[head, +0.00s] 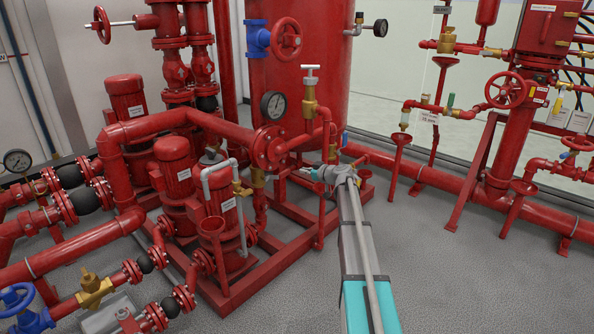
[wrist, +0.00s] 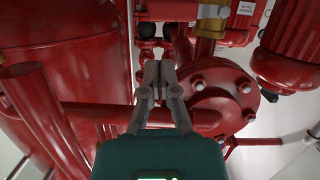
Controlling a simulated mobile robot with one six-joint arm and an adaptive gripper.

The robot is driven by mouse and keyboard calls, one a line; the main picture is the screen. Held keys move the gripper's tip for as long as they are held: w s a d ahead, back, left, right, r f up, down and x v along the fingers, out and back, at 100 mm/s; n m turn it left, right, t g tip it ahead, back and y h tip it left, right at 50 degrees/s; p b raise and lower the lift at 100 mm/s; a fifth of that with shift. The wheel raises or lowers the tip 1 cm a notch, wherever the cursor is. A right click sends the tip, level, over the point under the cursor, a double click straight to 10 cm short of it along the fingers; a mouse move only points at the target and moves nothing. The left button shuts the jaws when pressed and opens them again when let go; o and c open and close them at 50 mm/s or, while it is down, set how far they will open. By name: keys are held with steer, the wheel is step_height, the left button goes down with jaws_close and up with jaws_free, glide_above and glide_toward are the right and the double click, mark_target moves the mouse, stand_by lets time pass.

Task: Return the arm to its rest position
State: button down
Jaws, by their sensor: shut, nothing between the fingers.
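My grey and teal arm (head: 358,240) reaches up from the lower right of the head view into the pump area. My gripper (wrist: 160,68) shows in the wrist view with its two grey fingers drawn together and nothing between them. In the head view the gripper end is small and partly hidden by the wrist, near the red pipes in front of the tank. In the wrist view a bolted red flange (wrist: 222,100) lies just right of the fingers, and a red pipe crosses behind them. I cannot tell the exact gap to the pipe.
A large red tank (head: 300,75), a pressure gauge (head: 273,104) and a brass valve (head: 310,108) stand close to the arm. Red pumps (head: 175,165) crowd the left. A red floor pipe (head: 460,190) runs to the right. Grey floor (head: 470,280) is clear at lower right.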

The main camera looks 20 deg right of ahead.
steer(key=shift+s+d+r, duration=0.15)
steer(key=shift+s+d, duration=0.15)
steer(key=shift+s, duration=0.25)
steer(key=shift+a, duration=0.1)
steer(key=s+a+m+g+p, duration=0.1)
steer(key=s+a+g+p, duration=0.35)
steer(key=s+a, duration=0.55)
steer(key=s+a+g+p, duration=0.4)
steer(key=s+a+p, duration=0.25)
steer(key=a, duration=0.55)
steer(key=s+a+r+m+g+h+p, duration=0.3)
steer(key=s+p, duration=0.2)
steer(key=s, duration=0.7)
steer(key=s+a+r+m+g+h+p, duration=0.25)
steer(key=s+p, duration=0.25)
steer(key=s, duration=0.7)
step_height(320, 180, up, 38)
steer(key=p, duration=3.6)
steer(key=shift+w+a+f, duration=0.15)
steer(key=shift+w+a, duration=0.1)
steer(key=shift+n+h, duration=0.25)
